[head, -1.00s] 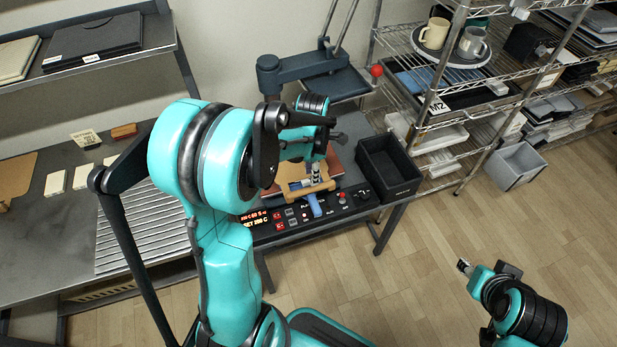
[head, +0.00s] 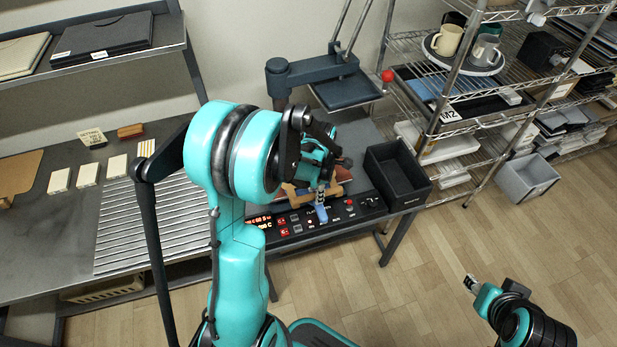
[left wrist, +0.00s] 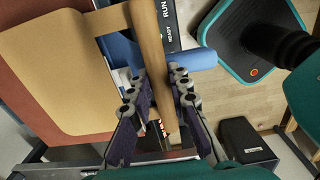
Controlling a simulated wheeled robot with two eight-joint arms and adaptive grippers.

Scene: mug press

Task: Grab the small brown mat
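A tan-brown mat with rounded corners (left wrist: 60,75) lies over a reddish-brown surface at the press in the left wrist view. A wooden bar (left wrist: 150,45) runs along its right side; I cannot tell whether they are joined. My left gripper (left wrist: 160,85) has the bar between its two fingers, close on both sides; whether they press on it is unclear. In the head view my left gripper (head: 320,190) is over the press front and partly hides the mat. Another tan mat (head: 18,175) lies at the table's left edge. My right gripper (head: 470,282) is over the floor, apart from everything.
The dark press (head: 310,70) with a red knob stands behind the gripper. A control panel (head: 320,218) and blue handle (left wrist: 195,60) are close by. A black bin (head: 397,175) stands right of the press. A wire rack (head: 445,95) with mugs is further right.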

